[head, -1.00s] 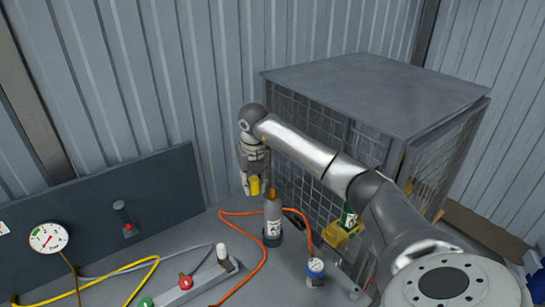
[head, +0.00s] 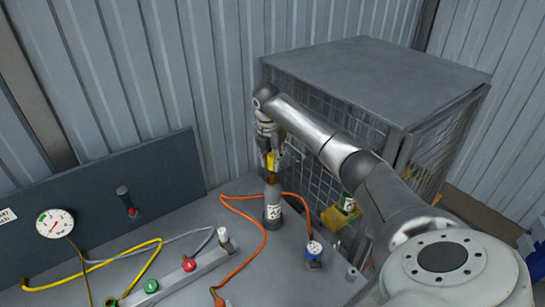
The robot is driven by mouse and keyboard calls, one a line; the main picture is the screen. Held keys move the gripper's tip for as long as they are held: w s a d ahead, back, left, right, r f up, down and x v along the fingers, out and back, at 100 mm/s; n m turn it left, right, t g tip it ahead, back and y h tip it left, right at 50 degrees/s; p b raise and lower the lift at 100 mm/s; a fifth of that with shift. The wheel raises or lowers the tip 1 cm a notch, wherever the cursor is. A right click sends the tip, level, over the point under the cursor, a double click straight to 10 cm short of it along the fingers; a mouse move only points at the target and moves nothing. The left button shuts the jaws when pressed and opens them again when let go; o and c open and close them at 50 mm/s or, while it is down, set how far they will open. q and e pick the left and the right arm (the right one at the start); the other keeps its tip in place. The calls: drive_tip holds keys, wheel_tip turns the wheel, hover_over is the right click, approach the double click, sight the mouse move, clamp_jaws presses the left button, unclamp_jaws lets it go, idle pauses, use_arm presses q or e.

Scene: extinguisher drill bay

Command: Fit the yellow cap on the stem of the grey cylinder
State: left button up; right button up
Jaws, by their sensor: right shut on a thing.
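The grey cylinder (head: 272,211) stands upright on the grey bench, near the mesh cage. It has a white label and a dark base. My right gripper (head: 271,160) points down above the cylinder and is shut on the yellow cap (head: 272,162). The cap is over the top of the cylinder. The stem is hidden behind the cap and fingers, so I cannot tell whether the cap touches it. My left gripper is not in view.
A mesh cage (head: 375,78) stands right behind the cylinder. An orange hose (head: 262,240) curls around the cylinder's left. A manifold with red (head: 188,264) and green (head: 151,286) knobs lies at front left. A dial gauge (head: 55,223) is at far left.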

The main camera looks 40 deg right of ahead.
sight(273, 173)
drive_tip(key=shift+f+b, duration=0.3)
drive_tip(key=shift+f, duration=0.4)
drive_tip(key=shift+f, duration=0.3)
idle(0.6)
drive_tip(key=shift+f, duration=0.1)
drive_tip(key=shift+f+b, duration=0.8)
drive_tip(key=shift+f, duration=0.3)
drive_tip(key=shift+f+b, duration=0.45)
drive_tip(key=shift+f, duration=0.3)
idle(1.0)
drive_tip(key=o, duration=0.8)
drive_tip(key=shift+o, duration=0.2)
